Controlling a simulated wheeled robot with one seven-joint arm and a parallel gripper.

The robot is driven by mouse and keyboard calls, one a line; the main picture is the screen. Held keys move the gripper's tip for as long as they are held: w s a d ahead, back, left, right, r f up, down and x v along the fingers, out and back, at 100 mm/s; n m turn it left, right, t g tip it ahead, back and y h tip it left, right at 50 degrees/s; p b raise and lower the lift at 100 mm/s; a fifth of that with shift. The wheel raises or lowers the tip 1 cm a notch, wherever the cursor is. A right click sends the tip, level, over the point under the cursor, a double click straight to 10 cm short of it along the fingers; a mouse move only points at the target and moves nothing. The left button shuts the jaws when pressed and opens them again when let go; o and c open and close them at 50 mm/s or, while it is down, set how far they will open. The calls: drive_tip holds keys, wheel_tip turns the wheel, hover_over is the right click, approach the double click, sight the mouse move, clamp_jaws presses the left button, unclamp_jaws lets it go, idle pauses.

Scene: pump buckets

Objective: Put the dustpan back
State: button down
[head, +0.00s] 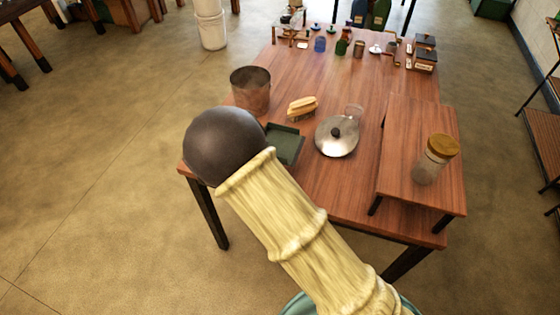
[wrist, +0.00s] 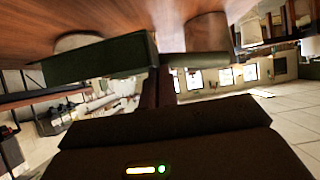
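The dark green dustpan (head: 284,144) lies on the near left part of the wooden table, just beyond the dark round end of my arm, which hides part of it. In the wrist view, which is turned upside down, the dustpan (wrist: 95,61) shows as a green slab close in front of my gripper (wrist: 163,82). A dark upright shape links the gripper body and the dustpan's edge there. Whether the fingers are open, or closed on the dustpan, is not clear. In the head view my arm hides the gripper.
A brown metal bucket (head: 251,90), a yellow-topped brush (head: 302,106) and a silver lid (head: 336,136) stand near the dustpan. A raised wooden stand (head: 420,190) with a cork-topped jar (head: 434,160) is on the right. The table's (head: 368,78) middle is mostly clear.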

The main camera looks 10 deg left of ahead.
drive_tip(key=shift+f, duration=3.1)
drive_tip(key=shift+f, duration=1.9)
drive_tip(key=shift+f, duration=0.1)
drive_tip(key=c, duration=1.7)
unclamp_jaws()
drive_tip(key=v, duration=1.2)
drive_tip(key=shift+s, duration=0.1)
